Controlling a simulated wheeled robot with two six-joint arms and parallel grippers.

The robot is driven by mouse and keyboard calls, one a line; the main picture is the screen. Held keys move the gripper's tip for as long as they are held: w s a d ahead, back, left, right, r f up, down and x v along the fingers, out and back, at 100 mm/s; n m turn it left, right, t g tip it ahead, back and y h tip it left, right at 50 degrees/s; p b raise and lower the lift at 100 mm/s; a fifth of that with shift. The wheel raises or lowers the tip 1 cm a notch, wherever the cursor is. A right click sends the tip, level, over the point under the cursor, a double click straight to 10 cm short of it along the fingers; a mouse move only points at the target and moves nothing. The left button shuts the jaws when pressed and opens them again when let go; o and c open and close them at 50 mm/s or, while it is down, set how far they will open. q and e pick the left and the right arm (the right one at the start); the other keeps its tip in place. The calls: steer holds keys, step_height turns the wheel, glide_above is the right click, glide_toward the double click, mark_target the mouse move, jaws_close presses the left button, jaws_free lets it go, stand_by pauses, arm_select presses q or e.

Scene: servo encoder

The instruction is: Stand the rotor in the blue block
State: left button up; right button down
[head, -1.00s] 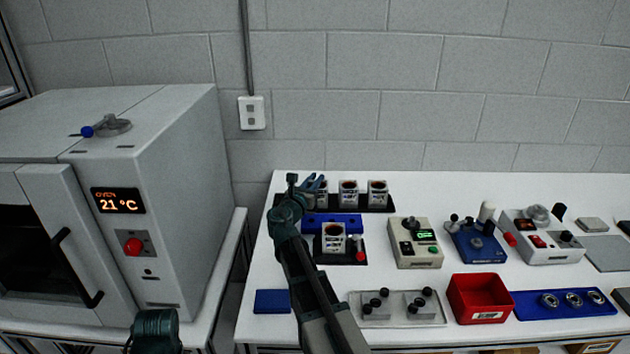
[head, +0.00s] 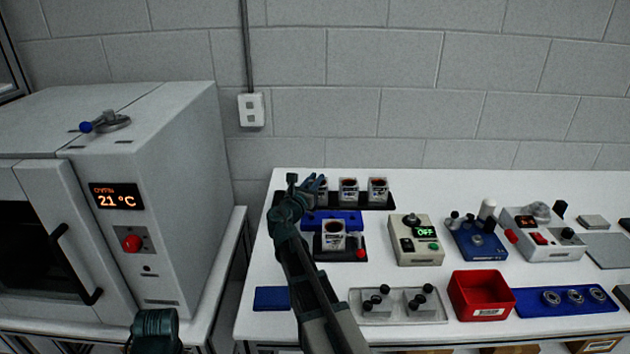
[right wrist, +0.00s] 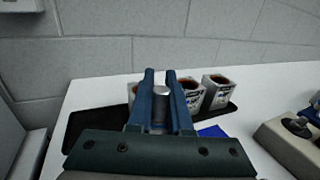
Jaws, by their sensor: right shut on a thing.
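My right gripper (head: 316,183) is over the left part of the black rack at the back of the table. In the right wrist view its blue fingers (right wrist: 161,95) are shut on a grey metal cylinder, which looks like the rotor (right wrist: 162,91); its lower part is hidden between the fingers. The blue block (head: 347,221) lies just in front of the rack, partly covered by my right arm at its left end. A corner of the blue block also shows in the right wrist view (right wrist: 212,131), right of the fingers.
The black rack (head: 392,200) holds several white cups (head: 377,191) beside my right gripper. A black fixture (head: 325,259) with another cup stands in front of the blue block. A tester (head: 415,247) stands to the right. The oven (head: 175,200) is at the left.

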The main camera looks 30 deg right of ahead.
steer(key=shift+f, duration=0.15)
steer(key=shift+f+b, duration=0.7)
steer(key=shift+b, duration=0.15)
steer(key=shift+f, duration=0.15)
steer(key=shift+f+b, duration=0.65)
steer(key=shift+b, duration=0.15)
steer(key=shift+c, duration=2.2)
jaws_free()
steer(key=shift+r, duration=0.2)
